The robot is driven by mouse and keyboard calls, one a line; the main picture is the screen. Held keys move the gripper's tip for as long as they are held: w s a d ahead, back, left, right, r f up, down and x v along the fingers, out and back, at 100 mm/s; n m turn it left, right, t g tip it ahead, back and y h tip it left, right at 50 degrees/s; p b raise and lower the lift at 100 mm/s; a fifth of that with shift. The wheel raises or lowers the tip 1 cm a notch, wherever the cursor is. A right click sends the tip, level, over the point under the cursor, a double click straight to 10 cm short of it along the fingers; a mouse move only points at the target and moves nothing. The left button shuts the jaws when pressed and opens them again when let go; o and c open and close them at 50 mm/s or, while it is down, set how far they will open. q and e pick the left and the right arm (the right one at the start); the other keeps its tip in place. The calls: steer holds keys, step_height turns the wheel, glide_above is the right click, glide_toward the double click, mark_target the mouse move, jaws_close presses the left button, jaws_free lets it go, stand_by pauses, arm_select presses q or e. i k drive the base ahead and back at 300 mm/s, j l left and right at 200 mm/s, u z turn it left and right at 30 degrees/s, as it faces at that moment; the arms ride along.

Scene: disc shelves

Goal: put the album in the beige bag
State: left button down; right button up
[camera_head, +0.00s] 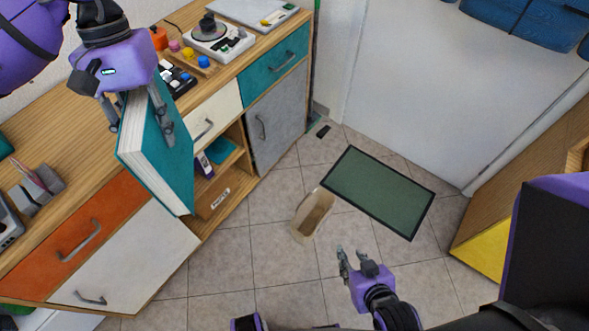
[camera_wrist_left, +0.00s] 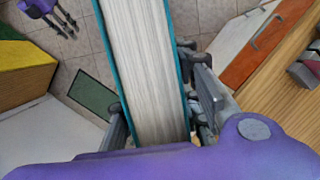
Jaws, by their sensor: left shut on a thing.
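The album is a thick teal book with white page edges (camera_head: 165,150), held in the air in front of the cabinet fronts. My left gripper (camera_head: 141,122) is shut on the album, with its fingers on both covers. In the left wrist view the album (camera_wrist_left: 145,70) fills the space between the fingers (camera_wrist_left: 163,118). The beige bag (camera_head: 313,215) stands on the tiled floor, right of and below the album, with its top open. My right gripper (camera_head: 350,256) is empty above the floor near the bag, its fingers apart.
A wooden cabinet with coloured drawers (camera_head: 92,232) runs along the left, with a turntable (camera_head: 218,38) and small items on top. A green mat (camera_head: 378,190) lies right of the bag. A yellow-fronted cabinet (camera_head: 482,242) stands at right. Tiles around the bag are clear.

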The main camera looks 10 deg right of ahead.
mark_target(312, 226)
steer(key=k+l+z, duration=0.1)
steer(key=k+l, duration=0.15)
steer(key=k+l+z, duration=0.1)
steer(key=l, duration=0.3)
steer(key=k+l+z, duration=0.1)
steer(key=k+l, duration=0.2)
